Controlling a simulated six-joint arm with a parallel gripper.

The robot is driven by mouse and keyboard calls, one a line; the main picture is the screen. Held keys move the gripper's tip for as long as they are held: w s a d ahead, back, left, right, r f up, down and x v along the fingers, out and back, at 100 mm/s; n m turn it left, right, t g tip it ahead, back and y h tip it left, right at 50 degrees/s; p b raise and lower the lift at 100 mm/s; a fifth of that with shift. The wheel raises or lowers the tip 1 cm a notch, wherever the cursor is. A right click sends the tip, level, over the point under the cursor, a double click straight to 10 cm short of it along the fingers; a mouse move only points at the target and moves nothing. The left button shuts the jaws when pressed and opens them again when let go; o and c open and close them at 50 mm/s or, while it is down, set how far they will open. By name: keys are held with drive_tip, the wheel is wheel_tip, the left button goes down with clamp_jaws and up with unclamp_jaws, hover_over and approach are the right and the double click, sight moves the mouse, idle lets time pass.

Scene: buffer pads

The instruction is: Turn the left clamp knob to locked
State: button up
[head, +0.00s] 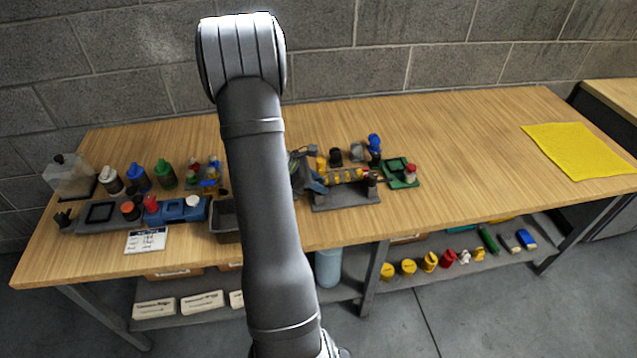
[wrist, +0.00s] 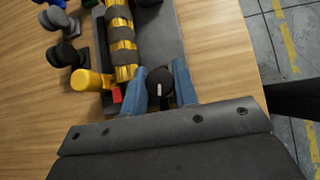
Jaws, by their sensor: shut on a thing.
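The left clamp knob (wrist: 159,97) is a small black round knob with a white line, seen in the wrist view at the near end of the grey fixture base (wrist: 168,40). My gripper (wrist: 160,86) has one blue finger on each side of the knob and is shut on it. The white line runs roughly up and down in the wrist view. In the head view my gripper (head: 315,184) is at the left end of the fixture (head: 347,200), and my arm hides much of it; the left knob is not clear there.
A yellow cylinder with dark bands (wrist: 121,35) lies along the fixture, with a red piece (wrist: 117,95) and a yellow knob (wrist: 86,80) close by. A green tray (head: 403,175) stands right of the fixture. The table's right half is mostly clear up to a yellow cloth (head: 578,150).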

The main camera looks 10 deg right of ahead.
drive_tip(key=m+g, duration=0.3)
drive_tip(key=m, duration=0.1)
drive_tip(key=shift+g+y, duration=0.3)
drive_tip(key=shift+y, duration=0.1)
drive_tip(key=m+g+y, duration=0.1)
drive_tip(key=m+g, duration=0.1)
drive_tip(key=m, duration=0.2)
drive_tip(key=m+g+y, duration=0.2)
drive_tip(key=m+y, duration=0.1)
drive_tip(key=m, duration=0.1)
drive_tip(key=shift+m, duration=0.3)
drive_tip(key=shift+m+g+y, duration=0.6)
drive_tip(key=shift+m+y, duration=0.7)
drive_tip(key=shift+m, duration=0.6)
drive_tip(key=o, duration=1)
drive_tip(key=d+v, duration=0.1)
drive_tip(key=v, duration=0.6)
drive_tip(key=shift+w+a+r, duration=0.2)
drive_tip(key=shift+w+a, duration=0.05)
drive_tip(key=shift+a, duration=0.15)
drive_tip(key=shift+s+f, duration=0.1)
